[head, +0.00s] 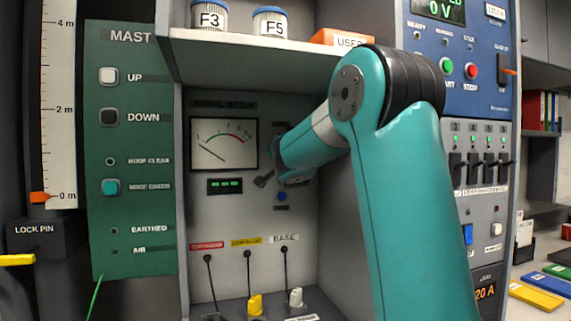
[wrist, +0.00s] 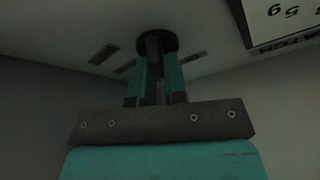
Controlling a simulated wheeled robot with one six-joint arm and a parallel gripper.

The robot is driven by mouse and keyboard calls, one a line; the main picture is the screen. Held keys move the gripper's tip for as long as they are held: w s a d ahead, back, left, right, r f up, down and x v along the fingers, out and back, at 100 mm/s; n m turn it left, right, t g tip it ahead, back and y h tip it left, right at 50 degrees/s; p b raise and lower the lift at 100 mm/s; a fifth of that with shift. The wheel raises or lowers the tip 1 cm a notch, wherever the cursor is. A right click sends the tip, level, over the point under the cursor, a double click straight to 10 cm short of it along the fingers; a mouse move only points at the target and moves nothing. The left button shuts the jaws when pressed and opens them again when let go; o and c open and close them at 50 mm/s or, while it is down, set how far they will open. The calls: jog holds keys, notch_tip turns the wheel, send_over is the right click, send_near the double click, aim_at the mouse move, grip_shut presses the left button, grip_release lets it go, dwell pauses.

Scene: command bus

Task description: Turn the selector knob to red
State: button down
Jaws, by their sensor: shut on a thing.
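The selector knob (wrist: 157,38) is a dark round knob on the grey panel at the top of the wrist view. My gripper (wrist: 158,68) has its two teal fingers on either side of the knob's grip and is shut on it. In the head view my gripper (head: 279,181) is at the panel just right of the signal meter (head: 223,145), and the arm hides the knob. The small labels around the knob (wrist: 103,53) are too dark and blurred to read, so I cannot tell which position it points to.
Several cables (head: 249,270) plug in below the meter. A shelf (head: 250,58) with jars overhangs above. The green mast panel (head: 133,150) is to the left, a blue control panel (head: 455,90) to the right.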

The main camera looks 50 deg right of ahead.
jog(key=shift+f+m+g+b, duration=0.15)
jog(key=shift+m+g+b, duration=0.25)
jog(key=shift+m+b, duration=0.6)
jog(key=c, duration=1.2)
grip_release()
jog(key=shift+o, duration=0.2)
jog(key=b+v, duration=0.6)
jog(key=v, duration=1.1)
jog(key=shift+a+b, duration=0.2)
jog(key=shift+b, duration=0.1)
jog(key=shift+f, duration=0.1)
